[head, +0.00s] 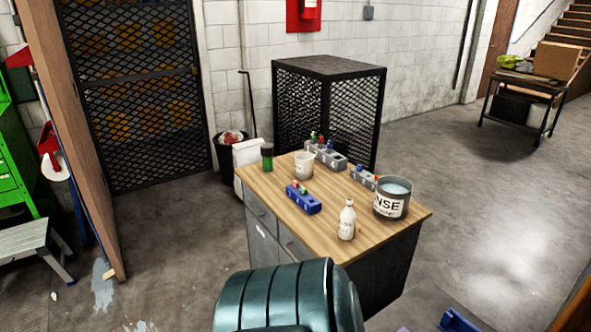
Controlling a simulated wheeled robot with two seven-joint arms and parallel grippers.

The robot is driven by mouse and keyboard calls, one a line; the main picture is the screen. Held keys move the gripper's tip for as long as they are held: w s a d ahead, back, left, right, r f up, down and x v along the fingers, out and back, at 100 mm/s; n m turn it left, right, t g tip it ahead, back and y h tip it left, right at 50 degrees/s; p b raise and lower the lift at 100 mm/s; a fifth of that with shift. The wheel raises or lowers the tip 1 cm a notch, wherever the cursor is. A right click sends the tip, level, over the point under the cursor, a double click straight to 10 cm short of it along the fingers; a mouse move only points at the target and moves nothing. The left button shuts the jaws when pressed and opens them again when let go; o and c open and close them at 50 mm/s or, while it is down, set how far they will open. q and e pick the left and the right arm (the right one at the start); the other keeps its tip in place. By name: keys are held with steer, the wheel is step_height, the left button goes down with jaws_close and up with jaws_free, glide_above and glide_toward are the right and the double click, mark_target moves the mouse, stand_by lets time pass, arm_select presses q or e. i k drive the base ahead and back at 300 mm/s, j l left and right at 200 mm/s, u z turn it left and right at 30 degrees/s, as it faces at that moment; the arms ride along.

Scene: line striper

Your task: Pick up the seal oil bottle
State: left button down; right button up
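A small white bottle (347,221) with a pale cap stands upright near the front edge of the wooden-topped workbench (272,194). It has a printed label that is too small to read, and it is the only bottle of this kind on the bench; I take it as the seal oil bottle. Nothing is touching it. Neither of my grippers shows in the head view.
A grey bucket marked "NSE" (391,205) stands right of the bottle. A dark green ribbed object (275,297) rises before the bench.

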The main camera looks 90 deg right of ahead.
mark_target(348, 217)
steer(key=z, duration=3.1)
steer(key=i+j, duration=0.1)
steer(key=j, duration=0.35)
steer(key=i+j, duration=0.1)
steer(key=j, duration=0.3)
steer(key=i+j, duration=0.1)
steer(key=j, duration=0.35)
steer(key=i+j, duration=0.15)
steer(key=j, duration=0.25)
steer(key=i+j, duration=0.1)
steer(key=j, duration=0.35)
